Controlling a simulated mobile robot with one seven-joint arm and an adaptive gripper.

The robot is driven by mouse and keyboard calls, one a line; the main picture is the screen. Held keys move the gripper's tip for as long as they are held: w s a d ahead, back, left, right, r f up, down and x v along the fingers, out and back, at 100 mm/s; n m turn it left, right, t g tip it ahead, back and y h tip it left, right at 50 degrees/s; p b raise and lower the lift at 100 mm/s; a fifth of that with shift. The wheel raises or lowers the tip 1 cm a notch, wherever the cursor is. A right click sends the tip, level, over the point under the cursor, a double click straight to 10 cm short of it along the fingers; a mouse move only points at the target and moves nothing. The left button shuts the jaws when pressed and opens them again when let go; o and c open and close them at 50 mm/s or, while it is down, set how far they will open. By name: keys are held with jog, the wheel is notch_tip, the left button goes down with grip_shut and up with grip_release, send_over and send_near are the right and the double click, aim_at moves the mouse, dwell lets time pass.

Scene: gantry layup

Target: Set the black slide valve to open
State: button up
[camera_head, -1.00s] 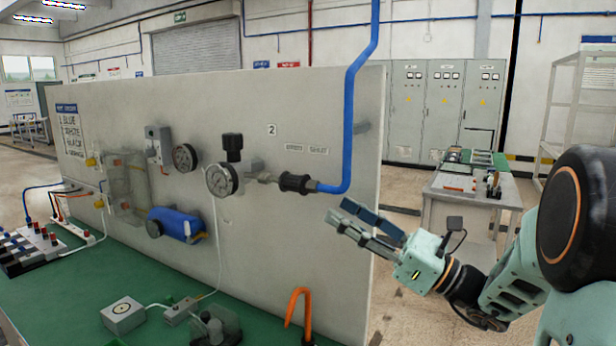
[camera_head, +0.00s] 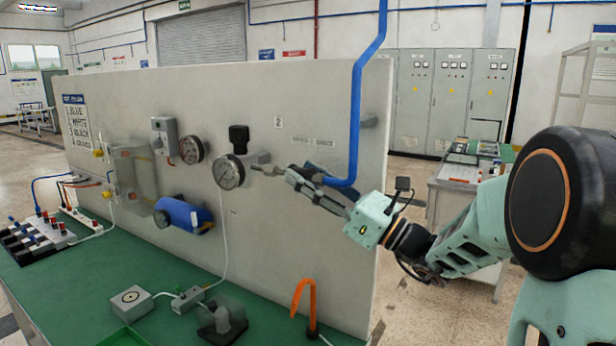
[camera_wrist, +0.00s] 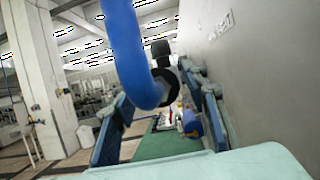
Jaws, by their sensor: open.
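The blue pipe (camera_head: 366,90) comes down in front of the grey panel and bends left toward the valve. My gripper (camera_head: 305,180) is open at the valve in the head view. In the wrist view its two fingers (camera_wrist: 160,118) stand to the left and right of the pipe bend and valve. I cannot tell whether they touch it.
The grey panel (camera_head: 290,95) stands close along the right finger in the wrist view. A pressure gauge (camera_head: 228,172) with a black knob sits left of the valve. An orange hook (camera_head: 308,300) stands on the green bench (camera_head: 70,285) below.

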jog(key=shift+c, duration=0.2)
grip_shut()
